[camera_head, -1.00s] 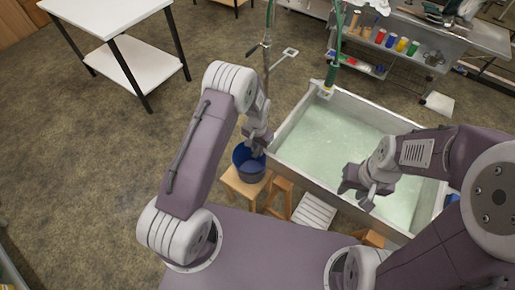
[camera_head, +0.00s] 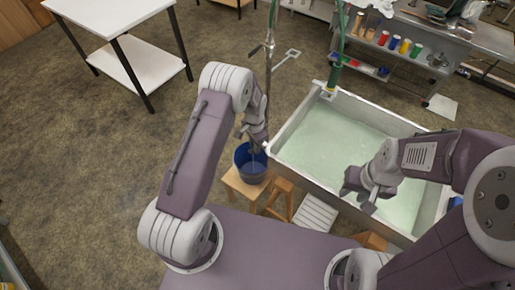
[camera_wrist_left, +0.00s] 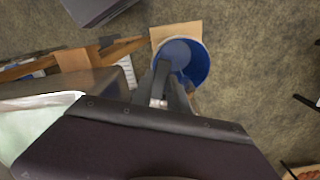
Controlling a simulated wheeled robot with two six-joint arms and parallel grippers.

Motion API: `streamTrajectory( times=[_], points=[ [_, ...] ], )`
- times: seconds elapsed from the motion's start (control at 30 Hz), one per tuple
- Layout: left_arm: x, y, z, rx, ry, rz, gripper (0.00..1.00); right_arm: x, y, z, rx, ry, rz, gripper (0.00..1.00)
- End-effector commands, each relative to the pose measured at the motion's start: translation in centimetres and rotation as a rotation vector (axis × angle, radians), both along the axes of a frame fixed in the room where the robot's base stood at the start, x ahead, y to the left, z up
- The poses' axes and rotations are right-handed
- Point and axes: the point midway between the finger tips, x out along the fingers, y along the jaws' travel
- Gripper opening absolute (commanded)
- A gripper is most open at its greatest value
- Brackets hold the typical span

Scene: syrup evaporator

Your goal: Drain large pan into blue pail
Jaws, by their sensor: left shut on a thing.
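The large pan (camera_head: 340,142), full of pale green liquid, stands at centre right. A blue pail (camera_head: 241,160) stands on a wooden stool by the pan's left corner; it also shows in the left wrist view (camera_wrist_left: 200,66). A greyish patch shows inside the pail, seemingly liquid. My left gripper (camera_head: 259,143) is at the pan's left corner, above the pail. It is shut on a small pale part, seemingly the drain valve handle (camera_wrist_left: 158,102), mostly hidden by the fingers. My right gripper (camera_head: 364,190) hangs over the pan; its jaws are unclear.
A wooden stool (camera_head: 234,184) bears the pail. More wooden pieces and a slatted white panel (camera_head: 314,214) lie close beside the pan. A green hose (camera_head: 336,72) reaches the pan's far corner. A white table (camera_head: 100,12) stands far left. The floor at left is free.

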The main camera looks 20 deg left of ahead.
Motion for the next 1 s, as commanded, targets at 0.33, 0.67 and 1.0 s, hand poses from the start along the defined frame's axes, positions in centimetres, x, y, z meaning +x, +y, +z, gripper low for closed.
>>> streamTrajectory(
  times=[0.33,0.67,1.0],
  points=[
    [1.7,1.3,0.0,0.0,-0.006,-0.306,0.0,0.0,0.0,-0.9,0.0,0.0,0.0,0.36],
    [2.9,1.9,0.0,0.0,-0.005,-0.512,0.0,0.0,0.0,-1.4,0.0,0.0,0.0,0.36],
    [3.4,2.1,0.1,0.001,-0.006,-0.599,0.0,0.0,0.0,-1.6,0.0,0.0,0.0,0.36]
  ],
)
